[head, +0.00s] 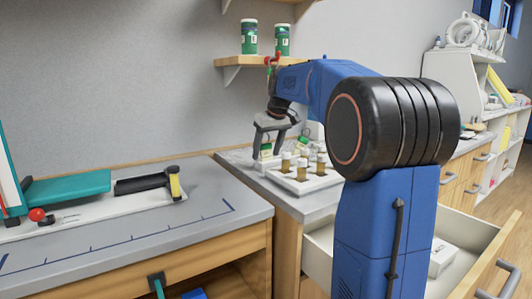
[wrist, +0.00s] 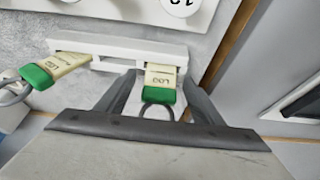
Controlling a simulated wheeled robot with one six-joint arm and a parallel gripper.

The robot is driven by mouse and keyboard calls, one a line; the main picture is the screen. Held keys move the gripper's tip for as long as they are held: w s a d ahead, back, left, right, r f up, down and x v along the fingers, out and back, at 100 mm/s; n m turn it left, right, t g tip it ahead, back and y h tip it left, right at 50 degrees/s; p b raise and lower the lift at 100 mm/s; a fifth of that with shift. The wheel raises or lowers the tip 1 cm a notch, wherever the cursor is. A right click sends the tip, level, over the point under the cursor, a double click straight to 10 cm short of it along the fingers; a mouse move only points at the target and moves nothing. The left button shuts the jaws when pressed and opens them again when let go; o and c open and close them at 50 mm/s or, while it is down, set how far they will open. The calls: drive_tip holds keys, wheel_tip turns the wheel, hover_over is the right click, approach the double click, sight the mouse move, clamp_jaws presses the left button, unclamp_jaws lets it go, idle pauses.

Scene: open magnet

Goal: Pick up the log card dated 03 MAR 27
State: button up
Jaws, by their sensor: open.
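Two cream log cards with green ends and grey rings show in the wrist view. One card (wrist: 161,77) stands at the right part of a white slotted rack (wrist: 115,44), with "LOG" printed on it. The other card (wrist: 62,66) is at the rack's left end, tilted. The dates are too small to read in either. My gripper (wrist: 161,84) is open, with one finger on each side of the right card; I cannot tell whether they touch it. In the head view my gripper (head: 267,146) is low over the counter, partly hiding the rack area.
A white tray (head: 292,183) of several brown vials stands beside my gripper. A wooden shelf (head: 262,62) with two green jars hangs above. An open drawer (head: 465,262) is at lower right. A bench with a teal pad (head: 68,187) is at left.

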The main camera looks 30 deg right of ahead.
drive_tip(key=c, duration=1.1)
